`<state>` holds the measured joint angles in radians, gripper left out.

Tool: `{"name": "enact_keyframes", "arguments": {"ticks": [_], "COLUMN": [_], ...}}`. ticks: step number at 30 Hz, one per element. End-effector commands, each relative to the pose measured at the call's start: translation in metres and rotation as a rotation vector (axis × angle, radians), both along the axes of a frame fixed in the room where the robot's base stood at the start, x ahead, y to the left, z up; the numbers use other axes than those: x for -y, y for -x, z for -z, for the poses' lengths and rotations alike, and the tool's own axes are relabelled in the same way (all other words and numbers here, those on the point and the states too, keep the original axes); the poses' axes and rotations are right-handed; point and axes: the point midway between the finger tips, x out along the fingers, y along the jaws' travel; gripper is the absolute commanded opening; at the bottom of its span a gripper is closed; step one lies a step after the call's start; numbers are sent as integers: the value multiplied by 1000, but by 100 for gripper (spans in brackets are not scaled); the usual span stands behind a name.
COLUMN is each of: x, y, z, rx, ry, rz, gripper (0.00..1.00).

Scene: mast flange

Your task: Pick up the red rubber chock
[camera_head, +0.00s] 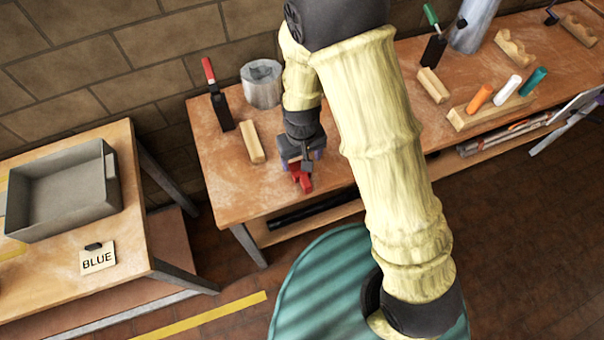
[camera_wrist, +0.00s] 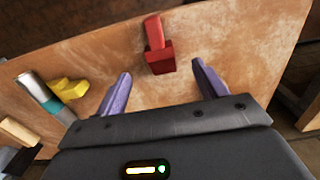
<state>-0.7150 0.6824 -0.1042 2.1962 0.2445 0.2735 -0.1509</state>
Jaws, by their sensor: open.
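The red rubber chock (camera_head: 305,182) lies on the wooden bench near its front edge, partly hidden by my gripper in the head view. In the wrist view the red chock (camera_wrist: 158,58) shows as a blocky end with a narrower part stretching away from me. My gripper (camera_wrist: 161,76) is open, its two purple fingers spread wide. The chock lies ahead of the fingertips, roughly centred between their lines, and nothing is held. In the head view my gripper (camera_head: 300,158) points down over the bench, just behind the chock; the exact height gap cannot be told.
A yellow piece (camera_wrist: 68,88) and a silver-and-teal cylinder (camera_wrist: 45,98) lie left in the wrist view. A grey bin (camera_head: 108,178) sits on the left table.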

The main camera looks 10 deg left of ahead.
Motion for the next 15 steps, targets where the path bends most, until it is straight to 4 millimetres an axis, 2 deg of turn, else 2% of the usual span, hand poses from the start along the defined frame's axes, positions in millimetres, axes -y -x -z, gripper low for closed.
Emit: {"name": "enact_keyframes", "arguments": {"ticks": [6, 15], "x": [2, 1], "y": [0, 0], "z": [28, 35], "rx": [-3, 0], "ry": [2, 0], "rz": [3, 1], "gripper": [71, 71]}}
